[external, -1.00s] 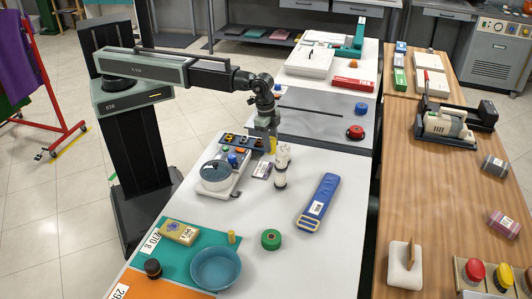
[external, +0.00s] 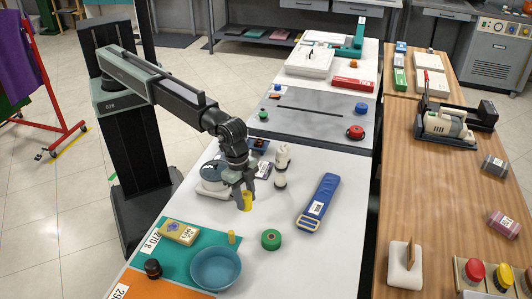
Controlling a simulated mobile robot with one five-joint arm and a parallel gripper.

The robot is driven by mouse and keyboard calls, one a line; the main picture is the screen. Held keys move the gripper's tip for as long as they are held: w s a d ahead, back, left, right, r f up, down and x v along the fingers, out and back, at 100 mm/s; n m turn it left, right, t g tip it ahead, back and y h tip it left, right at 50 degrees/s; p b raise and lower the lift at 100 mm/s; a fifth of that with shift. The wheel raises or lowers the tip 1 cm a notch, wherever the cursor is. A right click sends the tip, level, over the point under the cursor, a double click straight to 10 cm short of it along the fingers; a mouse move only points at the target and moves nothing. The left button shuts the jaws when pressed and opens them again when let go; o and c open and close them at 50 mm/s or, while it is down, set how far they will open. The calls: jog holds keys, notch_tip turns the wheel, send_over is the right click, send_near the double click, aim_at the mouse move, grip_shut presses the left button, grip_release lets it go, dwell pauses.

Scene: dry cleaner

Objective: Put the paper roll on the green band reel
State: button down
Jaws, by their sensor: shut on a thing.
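My gripper (external: 245,204) is shut on a small yellow cylinder, which I take to be the paper roll (external: 246,202). It holds the roll upright above the white table, and the fingers hide part of its sides. The green band reel (external: 271,239) lies flat on the table, to the right of and nearer than my gripper, apart from it. The reel is round with a darker centre, and nothing rests on it.
A blue strap with a buckle (external: 318,203) lies right of the reel. A teal bowl (external: 216,268) and a small yellow peg (external: 231,237) are to its left. A white bottle-like object (external: 281,166) stands behind. Bare table lies around the reel.

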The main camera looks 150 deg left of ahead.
jog(key=w+a, duration=0.1)
jog(key=w, duration=0.2)
jog(key=w+a, duration=0.1)
jog(key=w, duration=0.3)
jog(key=w+a+f, duration=0.1)
jog(key=w, duration=0.2)
jog(key=shift+w+a+b, duration=0.1)
jog(key=shift+w+b, duration=0.05)
jog(key=shift+b, duration=0.2)
jog(key=f+b, duration=0.4)
jog(key=shift+w+a+f, duration=0.1)
jog(key=shift+w, duration=0.25)
jog(key=shift+r, duration=0.3)
jog(key=shift+f, duration=0.3)
jog(key=c, duration=0.9)
grip_release()
jog(key=shift+r, duration=0.15)
